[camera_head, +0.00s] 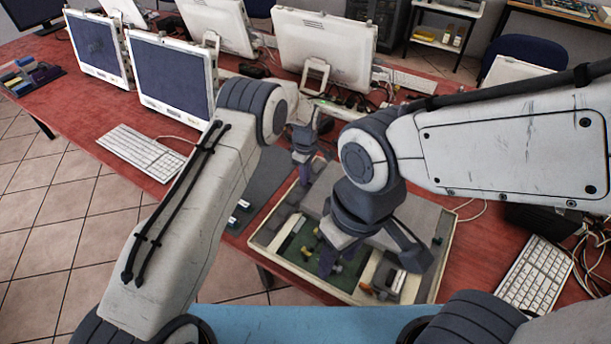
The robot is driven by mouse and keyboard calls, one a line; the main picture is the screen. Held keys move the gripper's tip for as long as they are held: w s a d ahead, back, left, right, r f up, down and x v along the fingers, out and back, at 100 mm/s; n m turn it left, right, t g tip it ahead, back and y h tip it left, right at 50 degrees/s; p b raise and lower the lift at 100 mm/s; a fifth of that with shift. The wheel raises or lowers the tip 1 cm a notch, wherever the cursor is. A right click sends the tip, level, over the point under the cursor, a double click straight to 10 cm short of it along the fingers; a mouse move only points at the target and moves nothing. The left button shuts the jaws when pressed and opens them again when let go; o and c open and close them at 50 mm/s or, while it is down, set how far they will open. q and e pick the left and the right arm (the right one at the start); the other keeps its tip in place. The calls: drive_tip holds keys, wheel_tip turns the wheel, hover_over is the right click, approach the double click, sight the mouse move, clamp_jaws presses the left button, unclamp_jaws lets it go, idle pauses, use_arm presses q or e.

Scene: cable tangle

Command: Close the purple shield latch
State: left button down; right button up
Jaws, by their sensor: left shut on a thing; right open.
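A pale open case (262,252) lies on the red table in front of me, with a green board (292,243) and small coloured parts inside. I cannot clearly make out the purple shield latch. My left gripper (304,166) is small and partly shadowed at the case's far edge. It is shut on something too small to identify. My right gripper (374,252) is open above the case's near right part, its fingers spread apart. It hides much of the board and of the grey panel (420,214) behind it.
White monitors (172,78) and a keyboard (141,152) stand on the red table (75,105) at the left. Another keyboard (536,276) and loose cables (590,262) lie at the right. Connectors and cables clutter the area behind the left gripper. A grey mat (268,172) lies left of the case.

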use_arm(q)
drive_tip(key=shift+s+d+b, duration=0.35)
drive_tip(key=shift+d+b, duration=0.05)
drive_tip(key=shift+d, duration=0.3)
drive_tip(key=c, duration=0.8)
unclamp_jaws()
drive_tip(key=shift+d, duration=0.1)
drive_tip(key=shift+r, duration=0.1)
